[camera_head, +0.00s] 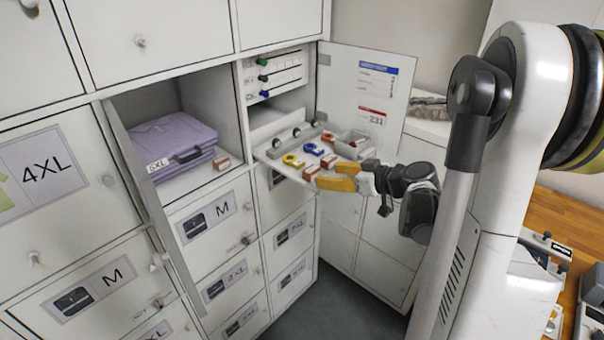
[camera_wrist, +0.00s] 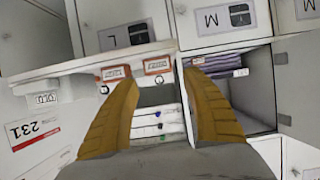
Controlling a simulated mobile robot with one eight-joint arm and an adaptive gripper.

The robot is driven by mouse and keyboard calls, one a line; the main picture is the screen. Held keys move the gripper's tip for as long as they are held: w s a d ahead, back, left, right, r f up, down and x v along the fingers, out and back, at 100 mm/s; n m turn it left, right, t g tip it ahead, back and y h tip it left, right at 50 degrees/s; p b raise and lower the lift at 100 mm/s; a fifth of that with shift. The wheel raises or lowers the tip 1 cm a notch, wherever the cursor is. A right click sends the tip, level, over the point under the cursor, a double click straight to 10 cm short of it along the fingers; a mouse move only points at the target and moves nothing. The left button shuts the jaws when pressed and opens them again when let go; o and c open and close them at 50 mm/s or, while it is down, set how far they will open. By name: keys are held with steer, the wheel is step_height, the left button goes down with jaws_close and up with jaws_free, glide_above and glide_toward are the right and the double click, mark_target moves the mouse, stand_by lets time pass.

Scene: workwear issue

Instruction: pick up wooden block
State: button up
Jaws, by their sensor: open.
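No piece is plainly marked as the wooden block. Small reddish-brown blocks with pale labels are the likeliest match. One block (camera_head: 310,172) is at the front edge of the pulled-out tray (camera_head: 283,168), and another block (camera_head: 329,160) is beside it. In the wrist view one block (camera_wrist: 157,66) shows between the fingertips and another (camera_wrist: 115,73) by the left fingertip. My gripper (camera_head: 328,176) has yellow fingers, spread apart and empty, right at the tray's front edge. It also shows in the wrist view (camera_wrist: 160,80). Contact cannot be told.
An open door (camera_head: 362,95) stands behind. Left, an open locker holds purple folded clothes (camera_head: 176,142) and another reddish block (camera_head: 222,163).

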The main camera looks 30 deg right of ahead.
mark_target(314, 170)
steer(key=x, duration=0.5)
steer(key=b+x, duration=0.1)
steer(key=x, duration=0.1)
steer(key=shift+w+r, duration=0.15)
steer(key=shift+w, duration=0.3)
steer(key=shift+s, duration=0.1)
steer(key=c, duration=0.8)
